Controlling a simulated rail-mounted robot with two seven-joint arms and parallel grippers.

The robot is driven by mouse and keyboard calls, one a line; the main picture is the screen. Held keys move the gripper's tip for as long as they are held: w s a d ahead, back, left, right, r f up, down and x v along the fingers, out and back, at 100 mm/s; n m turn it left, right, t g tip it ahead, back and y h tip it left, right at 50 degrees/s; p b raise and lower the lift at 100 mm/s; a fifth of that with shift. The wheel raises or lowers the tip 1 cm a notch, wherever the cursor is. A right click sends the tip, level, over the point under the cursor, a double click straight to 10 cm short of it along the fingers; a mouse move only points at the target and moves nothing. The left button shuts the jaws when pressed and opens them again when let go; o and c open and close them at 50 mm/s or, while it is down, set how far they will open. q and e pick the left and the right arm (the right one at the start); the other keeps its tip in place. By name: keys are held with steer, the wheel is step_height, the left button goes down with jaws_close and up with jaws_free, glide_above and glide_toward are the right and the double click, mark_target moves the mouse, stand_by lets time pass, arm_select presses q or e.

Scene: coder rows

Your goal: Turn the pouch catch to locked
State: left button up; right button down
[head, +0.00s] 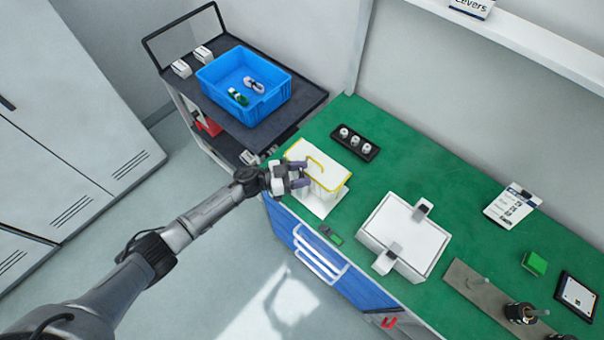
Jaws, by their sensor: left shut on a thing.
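The white pouch (331,178) with yellow trim stands on a white base plate (322,204) at the left end of the green bench. My left gripper (301,175) is at the pouch's near left side, its purple-grey fingertips against it. The gripper is shut on the small catch there. The catch itself is hidden by the fingers, so I cannot tell which way it is turned. My right gripper is not in view.
A black holder with white knobs (355,143) stands behind the pouch. A white box with clips (403,236) stands to the right. A cart (310,96) with a blue crate (225,80) is at the left.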

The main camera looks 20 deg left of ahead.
arm_select(q)
steer(key=m+g+b, duration=0.3)
steer(key=g+b, duration=0.1)
steer(key=m+g+h+b, duration=0.1)
steer(key=m+g+b, duration=0.2)
steer(key=g+b, duration=0.1)
steer(key=m+g+h+b, duration=0.1)
steer(key=m+g+b, duration=0.2)
steer(key=g+b, duration=0.2)
steer(key=shift+w+f+g, duration=0.1)
steer(key=shift+f+g, duration=0.15)
steer(key=shift+g, duration=0.05)
steer(key=shift+r+m+g+b, duration=0.25)
steer(key=shift+m+g+b, duration=0.45)
steer(key=shift+g+b, duration=0.45)
steer(key=o, duration=0.9)
